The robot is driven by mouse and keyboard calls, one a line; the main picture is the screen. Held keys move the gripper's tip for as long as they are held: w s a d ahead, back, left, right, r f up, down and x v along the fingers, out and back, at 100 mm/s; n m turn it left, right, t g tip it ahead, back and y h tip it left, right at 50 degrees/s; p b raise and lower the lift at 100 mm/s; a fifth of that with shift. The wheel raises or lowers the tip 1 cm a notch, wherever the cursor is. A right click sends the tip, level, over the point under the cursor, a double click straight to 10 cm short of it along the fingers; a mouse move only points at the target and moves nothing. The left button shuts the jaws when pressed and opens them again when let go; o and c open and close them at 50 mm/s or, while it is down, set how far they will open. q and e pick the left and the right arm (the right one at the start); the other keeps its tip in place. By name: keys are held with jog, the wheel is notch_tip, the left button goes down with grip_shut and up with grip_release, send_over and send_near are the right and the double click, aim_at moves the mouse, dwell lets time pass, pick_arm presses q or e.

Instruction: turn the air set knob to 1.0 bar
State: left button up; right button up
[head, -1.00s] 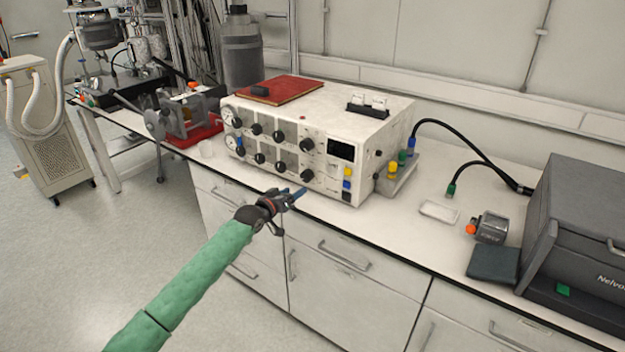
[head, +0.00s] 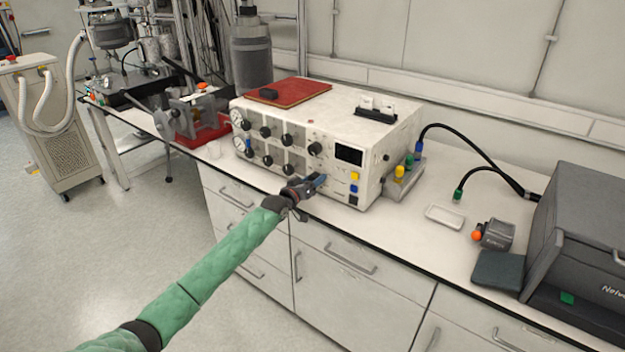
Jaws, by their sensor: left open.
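A cream control box (head: 368,133) stands on the bench with black knobs and gauges on its front panel. Which knob is the air set knob is too small to read. A larger black knob (head: 315,149) sits left of the dark display (head: 349,154). Two round gauges (head: 238,118) are at the panel's left end. My left gripper (head: 318,182) is open and empty in front of the panel's lower right part, and it covers part of the lower edge there. My right gripper is not in view.
A red book (head: 300,91) lies on top of the box. Yellow, green and blue fittings (head: 400,172) stick out at its right side. A white tray (head: 445,217), an orange-tipped device (head: 495,234) and a dark grey machine (head: 580,235) are at right. The bench's front strip is mostly clear.

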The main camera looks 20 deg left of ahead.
pick_arm(q)
jog(key=shift+w, duration=0.1)
jog(key=c, duration=1)
